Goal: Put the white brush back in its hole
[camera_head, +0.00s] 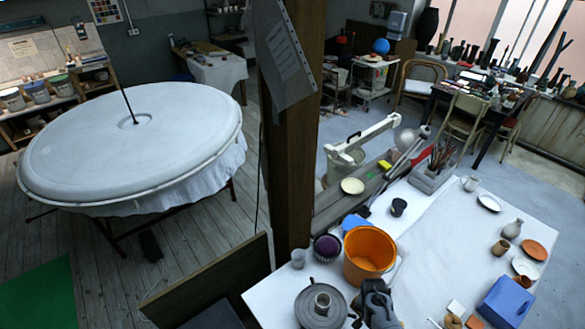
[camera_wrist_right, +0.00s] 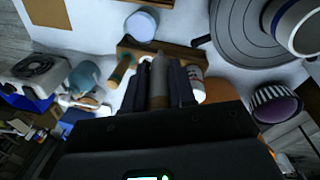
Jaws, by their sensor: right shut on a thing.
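My right gripper (camera_wrist_right: 160,85) is shut on a slim pale upright piece, which looks like the white brush (camera_wrist_right: 158,72); its lower part is brown. Its far end is close to a brown wooden block (camera_wrist_right: 128,52), and I cannot tell whether it touches or enters it. No hole in the block can be made out. In the head view my right gripper (camera_head: 376,300) is dark, low over the front of the white table, and hides the brush and block. My left gripper is not in view.
An orange bucket (camera_head: 369,255) stands just behind my right gripper. A grey round wheel (camera_head: 320,308) with a cup is to its left. A blue box (camera_head: 506,302) is to the right. A white jar with red marks (camera_wrist_right: 196,82) is close beside the fingers.

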